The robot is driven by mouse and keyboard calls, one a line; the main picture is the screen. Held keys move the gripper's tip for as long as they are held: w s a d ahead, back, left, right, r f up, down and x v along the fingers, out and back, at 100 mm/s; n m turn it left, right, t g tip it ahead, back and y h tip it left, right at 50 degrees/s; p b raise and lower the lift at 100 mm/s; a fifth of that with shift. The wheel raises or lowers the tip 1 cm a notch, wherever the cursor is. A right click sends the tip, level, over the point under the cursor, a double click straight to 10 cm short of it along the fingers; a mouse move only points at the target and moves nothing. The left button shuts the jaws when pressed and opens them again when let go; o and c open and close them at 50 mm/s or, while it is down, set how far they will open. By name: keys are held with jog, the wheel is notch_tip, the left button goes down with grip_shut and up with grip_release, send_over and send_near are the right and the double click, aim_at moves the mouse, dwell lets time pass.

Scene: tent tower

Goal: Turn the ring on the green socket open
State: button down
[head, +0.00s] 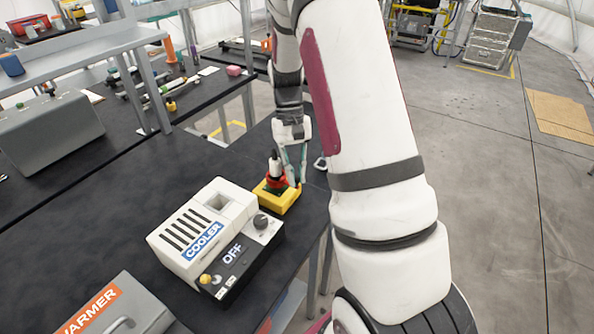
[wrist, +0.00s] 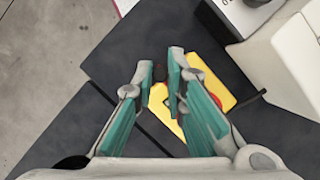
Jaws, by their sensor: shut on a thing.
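The yellow block also shows in the wrist view (wrist: 205,72), partly behind the fingers, with a bit of red (wrist: 216,99) beside the right finger. My gripper (head: 292,180) points down at the block's right side. In the wrist view my gripper (wrist: 161,75) is closed on a small dark part, which looks like part of the socket's ring. The fingers hide most of the socket, and its green is hard to make out.
A white cooler box (head: 200,232) reading OFF stands in front of the block. A grey warmer box (head: 125,310) is nearer, and a grey case (head: 48,130) stands at the left. The table's middle is clear.

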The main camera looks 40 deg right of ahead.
jog(key=shift+a, duration=0.1)
dwell(0.4)
jog(key=c, duration=1.9)
grip_release()
jog(key=v, duration=1.2)
jog(key=shift+s+r, duration=0.1)
jog(key=s+a+r+n+t+h, duration=0.2)
jog(key=s+a+r+t, duration=0.3)
jog(key=s+a+r, duration=0.5)
jog(key=s+a+n+t, duration=0.1)
jog(key=s+a, duration=0.1)
jog(key=s, duration=0.1)
jog(key=s+a+r+n+t, duration=0.1)
jog(key=s+a+t, duration=0.1)
jog(key=s+a, duration=0.1)
jog(key=s+a+t, duration=0.1)
jog(key=s+a, duration=0.2)
jog(key=s, duration=0.1)
jog(key=shift+s+r+n, duration=0.15)
jog(key=shift+s+n, duration=0.25)
